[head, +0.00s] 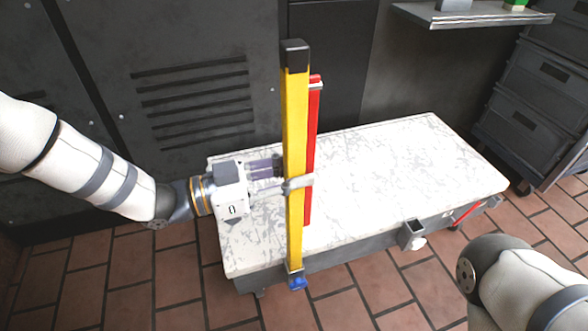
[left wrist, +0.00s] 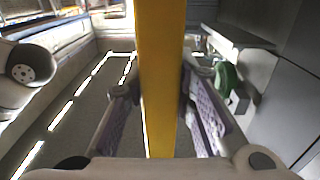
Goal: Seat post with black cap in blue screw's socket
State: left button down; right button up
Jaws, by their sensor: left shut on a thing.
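A long yellow post with a black cap (head: 294,56) on its upper end stands nearly upright at the front of the bench. My left gripper (head: 290,181) is shut on the yellow post around its middle. In the left wrist view the yellow post (left wrist: 160,80) runs between the two fingers. The blue screw (head: 297,284) is on a grey socket (head: 293,273) at the bench's front left edge. The post's lower end meets this socket in the picture; I cannot tell whether it is inside or just above. My right gripper is out of view.
A red post (head: 313,140) shows just behind the yellow one. The white worn bench top (head: 400,170) is otherwise clear. An empty square socket (head: 411,234) with a pale screw and a red piece (head: 467,214) are along the front edge. Grey drawers (head: 537,85) stand at right.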

pick_arm(q)
jog(key=shift+f+b, duration=0.55)
jog(key=shift+f, duration=0.35)
jog(key=c, duration=1.3)
grip_release()
jog(key=shift+f, duration=0.15)
jog(key=shift+a, duration=0.15)
jog(key=v, duration=1.1)
jog(key=shift+s+a, duration=0.2)
jog(key=shift+a, duration=0.1)
